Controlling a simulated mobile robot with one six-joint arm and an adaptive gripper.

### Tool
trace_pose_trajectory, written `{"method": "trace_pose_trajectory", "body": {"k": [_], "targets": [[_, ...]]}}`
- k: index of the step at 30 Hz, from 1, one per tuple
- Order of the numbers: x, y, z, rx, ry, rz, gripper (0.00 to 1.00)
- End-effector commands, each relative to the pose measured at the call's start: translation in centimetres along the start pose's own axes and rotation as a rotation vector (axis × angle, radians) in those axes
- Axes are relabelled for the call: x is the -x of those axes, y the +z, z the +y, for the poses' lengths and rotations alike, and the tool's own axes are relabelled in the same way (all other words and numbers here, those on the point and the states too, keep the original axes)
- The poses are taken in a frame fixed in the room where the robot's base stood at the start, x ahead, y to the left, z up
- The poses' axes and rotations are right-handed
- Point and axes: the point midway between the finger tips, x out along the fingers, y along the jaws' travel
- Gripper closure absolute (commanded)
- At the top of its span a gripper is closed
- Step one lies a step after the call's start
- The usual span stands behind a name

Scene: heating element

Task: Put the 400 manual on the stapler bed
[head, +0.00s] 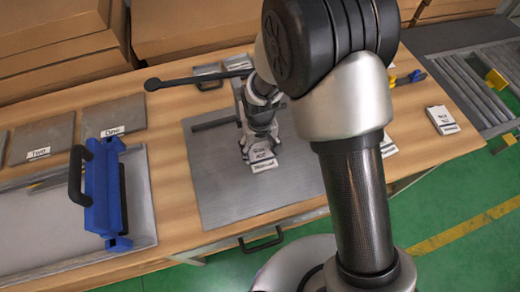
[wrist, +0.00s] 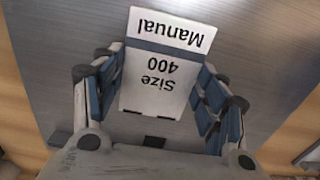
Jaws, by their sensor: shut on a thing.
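The 400 manual (head: 263,163) is a small white booklet with "Size 400" and "Manual" printed on it. In the wrist view the manual (wrist: 158,75) sits between both fingers of my gripper (wrist: 155,95), upside down to the camera. My gripper (head: 260,148) is shut on it and points down over the grey metal plate (head: 235,200), which looks like the stapler bed. In the wrist view the grey plate (wrist: 55,60) lies behind the manual. I cannot tell whether the manual touches the plate. My arm hides part of the plate's right side.
A long black lever (head: 200,78) reaches left behind my gripper. A blue tool with a black handle (head: 103,190) stands at left. Panels marked Two (head: 40,138) and One (head: 110,110) lie behind it. Another booklet (head: 442,120) lies at right, near a roller conveyor (head: 465,75).

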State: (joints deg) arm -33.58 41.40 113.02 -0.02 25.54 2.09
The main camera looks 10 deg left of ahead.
Motion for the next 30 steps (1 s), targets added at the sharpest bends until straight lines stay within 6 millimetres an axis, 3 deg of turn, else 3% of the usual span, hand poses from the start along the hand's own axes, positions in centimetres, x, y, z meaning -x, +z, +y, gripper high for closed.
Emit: {"method": "trace_pose_trajectory", "body": {"k": [6,7,15,26,30], "targets": [[-0.4,0.0,0.0,0.0,0.0,0.0,0.59],[-0.3,0.0,0.0,0.0,0.0,0.0,0.32],[-0.2,0.0,0.0,0.0,0.0,0.0,0.14],[-0.1,0.0,0.0,0.0,0.0,0.0,0.14],[1.2,-0.1,0.0,0.0,0.0,0.003,0.14]]}}
